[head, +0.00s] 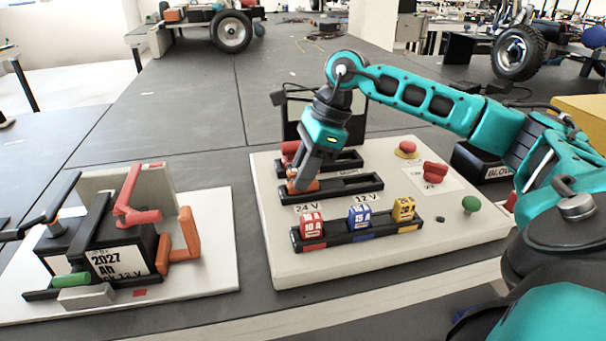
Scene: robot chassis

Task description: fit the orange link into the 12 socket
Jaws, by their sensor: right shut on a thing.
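The orange link (312,186) is between the fingertips of my right gripper (302,182), which is shut on it. The fingers point down and hide part of it. Link and gripper are at the left end of a black two-part socket rail (345,186) on the white panel (275,245), above the 24 V label (307,208). The 12 socket, at the right part of that rail above the 12 V label (368,198), looks empty. I cannot tell whether the link touches the rail. My left gripper is not in view.
In front, a black rail (340,238) holds red (312,225), blue (360,217) and yellow (404,209) fuses. A red part (290,150) sits behind my gripper. Red (408,147) and green (471,204) knobs stand at right. A battery (120,258) stands on the left board.

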